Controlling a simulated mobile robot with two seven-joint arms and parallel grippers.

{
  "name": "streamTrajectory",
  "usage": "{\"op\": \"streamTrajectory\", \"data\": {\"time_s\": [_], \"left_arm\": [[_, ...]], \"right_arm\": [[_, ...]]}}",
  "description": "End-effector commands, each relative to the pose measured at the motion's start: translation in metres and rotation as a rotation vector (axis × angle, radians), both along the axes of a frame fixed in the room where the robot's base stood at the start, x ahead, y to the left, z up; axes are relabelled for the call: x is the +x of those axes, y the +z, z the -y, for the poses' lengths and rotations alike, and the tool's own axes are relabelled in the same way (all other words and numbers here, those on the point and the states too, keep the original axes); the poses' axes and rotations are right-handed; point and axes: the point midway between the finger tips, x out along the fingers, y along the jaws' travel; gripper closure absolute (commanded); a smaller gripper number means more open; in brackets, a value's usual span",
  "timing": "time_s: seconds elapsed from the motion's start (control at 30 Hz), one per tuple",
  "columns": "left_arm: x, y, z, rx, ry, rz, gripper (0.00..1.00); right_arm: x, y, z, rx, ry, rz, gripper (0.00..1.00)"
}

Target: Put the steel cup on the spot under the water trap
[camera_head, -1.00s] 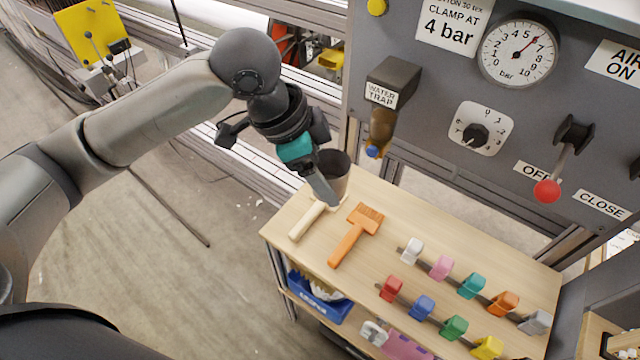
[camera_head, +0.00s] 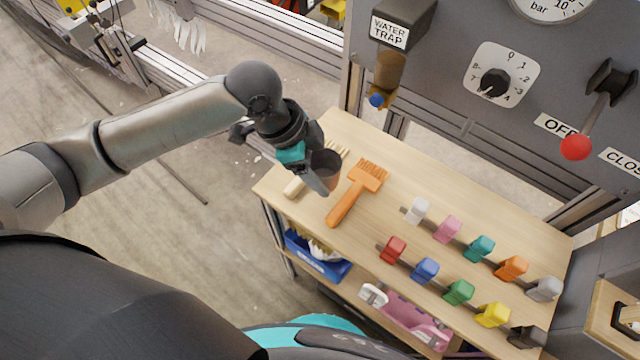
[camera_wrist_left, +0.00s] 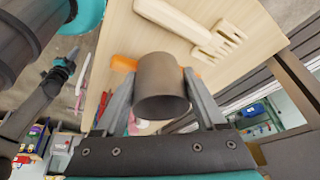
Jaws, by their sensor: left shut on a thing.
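My left gripper (camera_head: 312,178) is shut on the steel cup (camera_head: 328,166), a dark grey open cup. In the left wrist view the cup (camera_wrist_left: 161,84) sits between the two fingers of the gripper (camera_wrist_left: 160,95). It is held over the left end of the wooden bench top (camera_head: 408,165), near the combs. The water trap (camera_head: 386,75) hangs on the grey panel, up and to the right of the cup, with a blue tip at its bottom. I cannot make out a marked spot on the bench below it.
An orange comb (camera_head: 354,195) lies right of the cup, and a pale wooden comb (camera_head: 296,186) lies partly behind the gripper. Several coloured clips (camera_head: 447,229) stand in two rows to the right. A blue bin (camera_head: 316,262) is on the shelf below. The bench's back left is clear.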

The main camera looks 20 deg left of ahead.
Motion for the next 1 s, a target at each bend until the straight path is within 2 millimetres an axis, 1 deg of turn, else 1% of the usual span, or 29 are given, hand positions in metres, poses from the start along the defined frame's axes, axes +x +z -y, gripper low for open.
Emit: {"op": "streamTrajectory", "data": {"time_s": [0.03, 0.13, 0.3, 0.4, 0.63, 0.77, 0.8, 0.9, 1.0], "left_arm": [[0.0, -0.003, 0.0, -0.001, 0.0, 0.0, 0.85], [0.0, -0.01, 0.0, -0.001, 0.0, 0.0, 0.85], [0.0, -0.037, 0.0, 0.0, 0.002, -0.002, 0.85], [0.0, -0.047, 0.0, 0.0, 0.0, -0.001, 0.85], [0.0, -0.045, 0.0, -0.001, -0.001, 0.002, 0.85], [0.0, -0.048, 0.0, 0.0, 0.0, 0.001, 0.85], [0.0, -0.048, 0.0, 0.0, 0.0, 0.001, 0.24], [0.0, -0.048, 0.0, 0.0, 0.0, 0.001, 0.15], [0.0, -0.048, 0.0, 0.0, 0.0, 0.001, 0.15]], "right_arm": [[0.007, -0.001, 0.005, -0.006, -0.002, 0.011, 1.0], [0.014, -0.002, 0.008, -0.009, -0.004, 0.022, 1.0], [0.019, -0.012, 0.008, -0.008, -0.007, 0.029, 1.0], [0.02, -0.016, 0.008, -0.009, -0.008, 0.031, 1.0], [0.021, -0.014, 0.011, -0.012, -0.007, 0.035, 1.0], [0.022, -0.013, 0.013, -0.015, -0.006, 0.035, 1.0], [0.022, -0.013, 0.013, -0.015, -0.006, 0.035, 1.0], [0.022, -0.013, 0.013, -0.015, -0.006, 0.035, 1.0], [0.022, -0.013, 0.013, -0.015, -0.006, 0.035, 1.0]]}}
